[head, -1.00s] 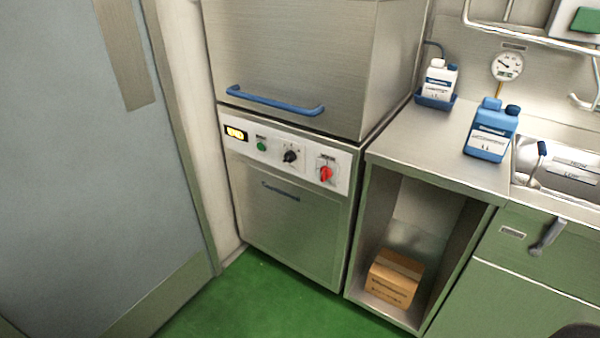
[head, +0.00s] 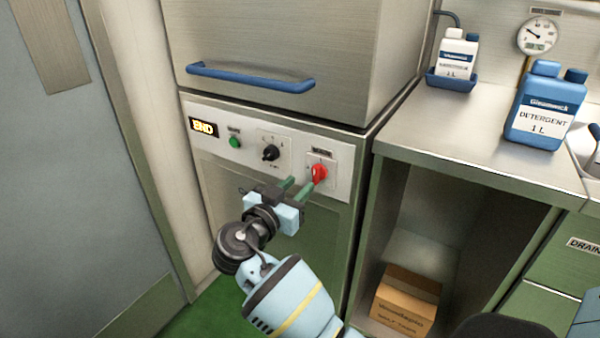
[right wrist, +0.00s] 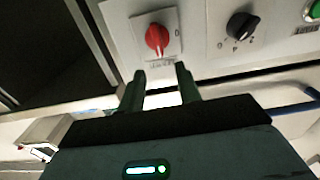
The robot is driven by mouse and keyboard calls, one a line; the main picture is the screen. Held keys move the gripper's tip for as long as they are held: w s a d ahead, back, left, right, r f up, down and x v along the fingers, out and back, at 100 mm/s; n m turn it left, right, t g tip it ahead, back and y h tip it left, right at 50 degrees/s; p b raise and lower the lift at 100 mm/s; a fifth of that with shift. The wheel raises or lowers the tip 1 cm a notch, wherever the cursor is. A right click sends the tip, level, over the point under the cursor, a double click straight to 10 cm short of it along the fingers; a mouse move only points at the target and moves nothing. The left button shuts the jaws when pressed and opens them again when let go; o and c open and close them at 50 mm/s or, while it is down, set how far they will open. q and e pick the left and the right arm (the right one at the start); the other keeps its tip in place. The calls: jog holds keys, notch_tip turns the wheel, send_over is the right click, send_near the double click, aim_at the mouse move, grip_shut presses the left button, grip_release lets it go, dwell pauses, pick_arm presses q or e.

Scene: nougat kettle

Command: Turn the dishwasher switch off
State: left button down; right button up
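The dishwasher (head: 270,240) is a steel machine with a white control strip. A red rotary switch (head: 319,172) sits at the strip's right end on a white plate; it also shows in the right wrist view (right wrist: 157,38). Its knob looks roughly upright in the head view, but I cannot read its setting. My right gripper (head: 299,184) is just below and left of the switch. In the right wrist view its two green fingers (right wrist: 161,80) are apart and empty, pointing toward the red knob without visibly gripping it. My left gripper is not in view.
A black knob (head: 271,152), a green button (head: 235,142) and a display reading END (head: 203,126) sit left of the switch. A blue handle (head: 250,78) runs above. A steel counter (head: 440,140) with a detergent bottle (head: 545,108) stands right, over a cardboard box (head: 405,302).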

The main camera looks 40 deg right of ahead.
aim_at(315, 168)
jog(key=shift+r, duration=0.25)
jog(key=shift+x, duration=3.9)
jog(key=shift+f, duration=0.1)
grip_shut()
